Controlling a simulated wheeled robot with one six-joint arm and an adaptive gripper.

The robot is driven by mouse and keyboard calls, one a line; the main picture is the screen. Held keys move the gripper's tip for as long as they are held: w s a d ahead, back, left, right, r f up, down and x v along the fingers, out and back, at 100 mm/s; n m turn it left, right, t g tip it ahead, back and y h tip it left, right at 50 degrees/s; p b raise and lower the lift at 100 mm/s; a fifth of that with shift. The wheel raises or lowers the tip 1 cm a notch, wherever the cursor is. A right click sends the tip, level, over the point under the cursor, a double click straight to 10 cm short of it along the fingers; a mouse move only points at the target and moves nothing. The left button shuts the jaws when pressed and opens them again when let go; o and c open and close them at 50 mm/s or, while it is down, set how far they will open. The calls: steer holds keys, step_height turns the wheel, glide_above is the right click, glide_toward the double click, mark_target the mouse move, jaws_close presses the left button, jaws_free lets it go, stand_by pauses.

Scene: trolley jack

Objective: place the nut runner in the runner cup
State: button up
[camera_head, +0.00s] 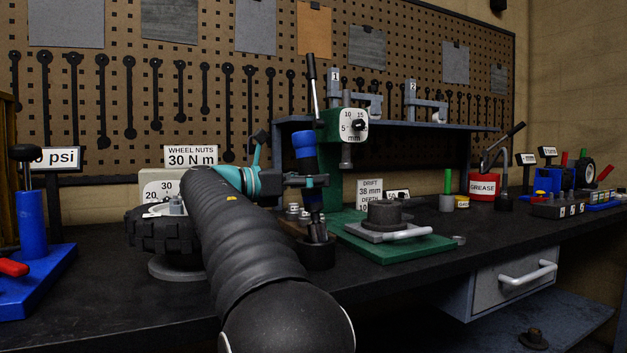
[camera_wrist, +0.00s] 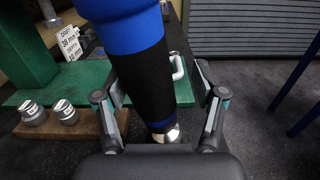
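The nut runner (camera_head: 304,146), blue at the top with a black body, stands nearly upright at mid-bench, leaning slightly. The dark round runner cup (camera_head: 316,254) stands on the bench directly below. The metal end is at the cup's mouth; I cannot tell how deep it sits. The cup is hidden in the wrist view.
A green press (camera_head: 333,170) stands just behind, its green base (camera_head: 425,247) reaching right. A wooden block (camera_wrist: 75,140) with metal sockets lies beside it. A tyre wheel (camera_head: 150,232) is left of my arm. The bench's front right (camera_head: 400,280) is clear.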

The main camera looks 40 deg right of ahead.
steer(key=v, duration=1.1)
steer(key=shift+a+p, duration=0.3)
steer(key=shift+p, duration=0.1)
